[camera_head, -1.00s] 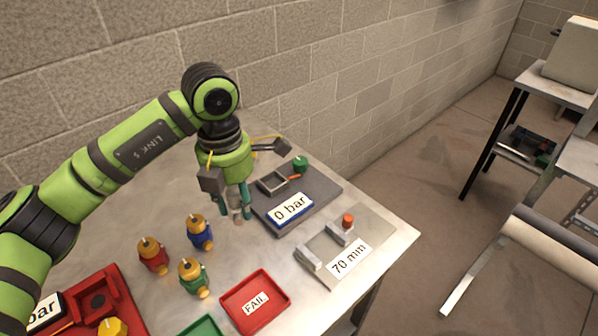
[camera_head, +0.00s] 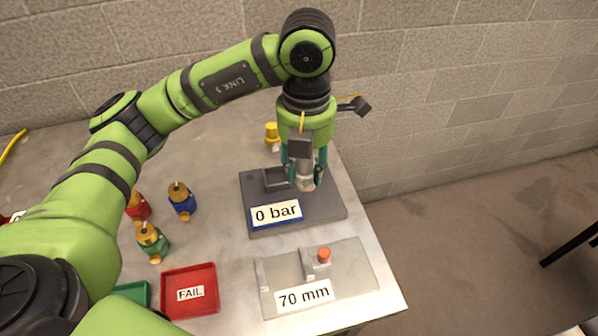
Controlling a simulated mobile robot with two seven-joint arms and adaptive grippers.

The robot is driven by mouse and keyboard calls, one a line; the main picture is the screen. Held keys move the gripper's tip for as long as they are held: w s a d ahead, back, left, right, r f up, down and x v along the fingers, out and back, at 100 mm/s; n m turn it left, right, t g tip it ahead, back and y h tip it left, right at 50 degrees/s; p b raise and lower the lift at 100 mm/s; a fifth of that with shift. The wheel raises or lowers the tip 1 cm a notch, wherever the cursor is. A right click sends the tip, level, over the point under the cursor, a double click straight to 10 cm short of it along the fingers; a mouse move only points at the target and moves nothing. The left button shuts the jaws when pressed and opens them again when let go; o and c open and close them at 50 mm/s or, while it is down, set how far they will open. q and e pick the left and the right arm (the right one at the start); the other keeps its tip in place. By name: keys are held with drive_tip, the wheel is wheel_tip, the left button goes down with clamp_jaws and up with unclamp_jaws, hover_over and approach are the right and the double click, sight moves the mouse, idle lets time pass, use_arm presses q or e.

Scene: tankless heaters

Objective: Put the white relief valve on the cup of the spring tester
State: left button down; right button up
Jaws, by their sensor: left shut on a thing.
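My left gripper (camera_head: 306,176) is shut on the white relief valve (camera_head: 306,182), which looks pale and stays upright between the fingers, partly hidden by them. The gripper is over the right part of a dark grey plate (camera_head: 320,212) with a "0 bar" display (camera_head: 276,214), which looks like the spring tester. A small square grey holder (camera_head: 274,179) on this plate is just left of the fingers. The cup is not clearly visible behind the gripper, and I cannot tell whether the valve touches anything. My right gripper is not in view.
Valves with blue (camera_head: 181,200), red (camera_head: 138,206) and green (camera_head: 151,242) bodies stand at left. A yellow one (camera_head: 271,131) stands behind the plate. A red FAIL tray (camera_head: 208,279) and a 70 mm gauge (camera_head: 345,265) are in front. The table's right edge is close.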

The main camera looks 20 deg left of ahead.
use_arm(q)
drive_tip(key=w+a+f, duration=0.2)
drive_tip(key=a, duration=0.1)
drive_tip(key=w+a+f+p, duration=0.1)
drive_tip(key=w+a+f, duration=0.1)
drive_tip(key=a, duration=0.1)
drive_tip(key=w+a+f+p, duration=0.1)
drive_tip(key=w+a+f, duration=0.1)
drive_tip(key=a, duration=0.1)
drive_tip(key=shift+w+a+f, duration=0.2)
drive_tip(key=shift+w+f, duration=0.15)
wheel_tip(320, 180, down, 4)
drive_tip(key=shift+r+p, duration=0.1)
drive_tip(key=shift+p, duration=0.8)
drive_tip(key=shift+f, duration=0.2)
drive_tip(key=shift+f, duration=0.1)
drive_tip(key=c, duration=1.2)
unclamp_jaws()
drive_tip(key=shift+f+b, duration=0.1)
drive_tip(key=shift+b, duration=0.2)
drive_tip(key=o, duration=0.4)
drive_tip(key=shift+r, duration=0.2)
